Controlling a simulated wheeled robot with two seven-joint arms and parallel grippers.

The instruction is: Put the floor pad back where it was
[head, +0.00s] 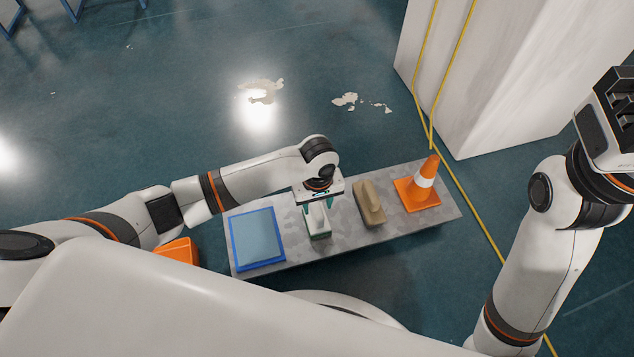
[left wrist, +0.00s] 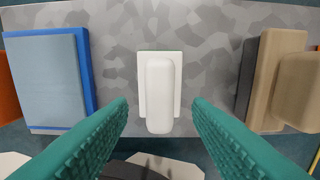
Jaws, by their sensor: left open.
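A white block with a rounded grip and a thin green edge beneath (head: 318,222) lies on a grey mottled board (head: 347,228); it also shows in the left wrist view (left wrist: 160,95). A flat blue-grey pad in a blue frame (head: 257,238) lies at the board's left end and shows in the left wrist view (left wrist: 45,80). The pictures do not settle which one is the floor pad. My left gripper (head: 317,204) is open above the white block, its green fingers on either side of it. My right gripper (head: 607,95) is raised at the far right, jaws unclear.
A tan block with a raised grip (head: 369,203) and an orange cone with a white band (head: 424,180) stand right of the white block. An orange object (head: 177,251) is left of the board. A white block-like structure (head: 500,70) and yellow lines lie beyond.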

